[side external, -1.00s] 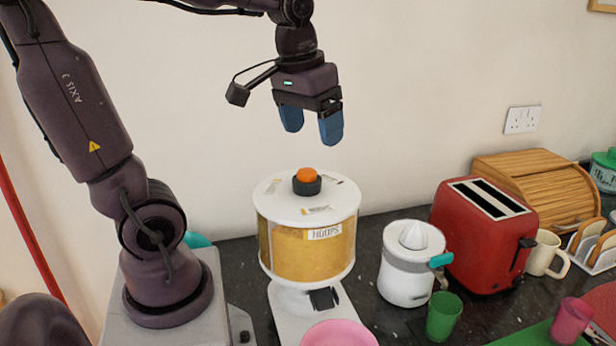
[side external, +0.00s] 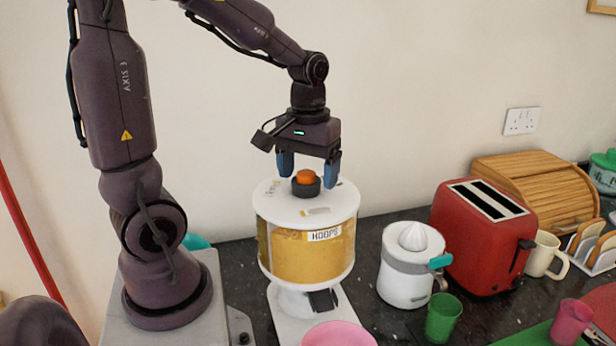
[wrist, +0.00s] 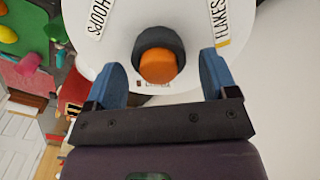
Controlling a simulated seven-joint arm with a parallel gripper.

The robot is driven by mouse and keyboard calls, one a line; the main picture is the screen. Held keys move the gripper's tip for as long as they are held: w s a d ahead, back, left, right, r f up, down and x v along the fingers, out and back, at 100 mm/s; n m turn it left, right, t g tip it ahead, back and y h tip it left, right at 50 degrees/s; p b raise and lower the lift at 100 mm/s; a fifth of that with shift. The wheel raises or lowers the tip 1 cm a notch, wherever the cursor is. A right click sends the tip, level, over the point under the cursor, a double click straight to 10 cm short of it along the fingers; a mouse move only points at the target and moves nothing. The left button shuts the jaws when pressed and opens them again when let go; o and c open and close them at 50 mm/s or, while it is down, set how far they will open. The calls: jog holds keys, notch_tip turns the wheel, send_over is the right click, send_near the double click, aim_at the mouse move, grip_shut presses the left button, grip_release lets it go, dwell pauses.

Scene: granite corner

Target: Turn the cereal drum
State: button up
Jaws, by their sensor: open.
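The cereal drum (side external: 285,250) is a round clear dispenser with golden cereal inside, a white lid and a "HOOPS" label facing the camera. Its orange-topped knob with a dark grey collar (side external: 306,183) stands at the centre of the lid. In the wrist view the orange knob (wrist: 157,66) lies between my fingers, and the lid (wrist: 118,20) carries labels reading "HOOPS" and "FLAKES". My gripper (side external: 308,177) is open and points down, with one blue finger on each side of the knob. I cannot tell whether either finger touches it.
A pink bowl (side external: 339,335) stands in front of the drum's white base. To the right are a white juicer (side external: 408,275), a green cup (side external: 443,317), a red toaster (side external: 478,250) and a wooden bread bin (side external: 545,190). The wall is close behind.

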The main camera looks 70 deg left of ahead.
jog(key=shift+f, duration=0.75)
jog(key=c, duration=1.3)
